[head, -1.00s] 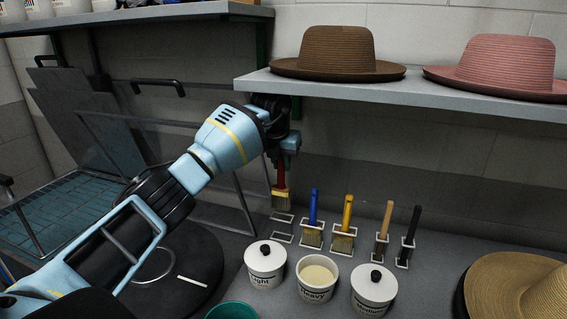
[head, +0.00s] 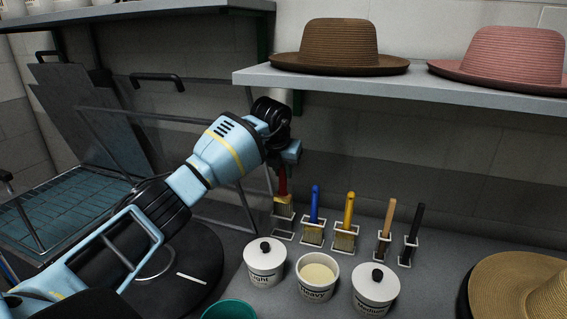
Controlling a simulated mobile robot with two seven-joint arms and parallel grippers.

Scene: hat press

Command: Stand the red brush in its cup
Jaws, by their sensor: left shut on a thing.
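The red brush (head: 283,182) hangs bristles down under my left gripper (head: 285,160), which is shut on its handle. Its bristle end (head: 283,208) is at the top of the leftmost white wire holder (head: 284,236), the holder in line with the red brush. The lower bristles overlap the holder's upper frame; I cannot tell how deep they are inside it. The brush looks close to upright. My left arm comes in from the left and hides the top of the handle. My right gripper is not in view.
Blue (head: 314,205), yellow (head: 348,210), tan (head: 389,217) and black (head: 415,223) brushes stand in holders to the right. Lidded pots (head: 265,263) (head: 375,289) and an open pot (head: 317,276) stand in front. A shelf (head: 400,84) with hats overhangs on the right.

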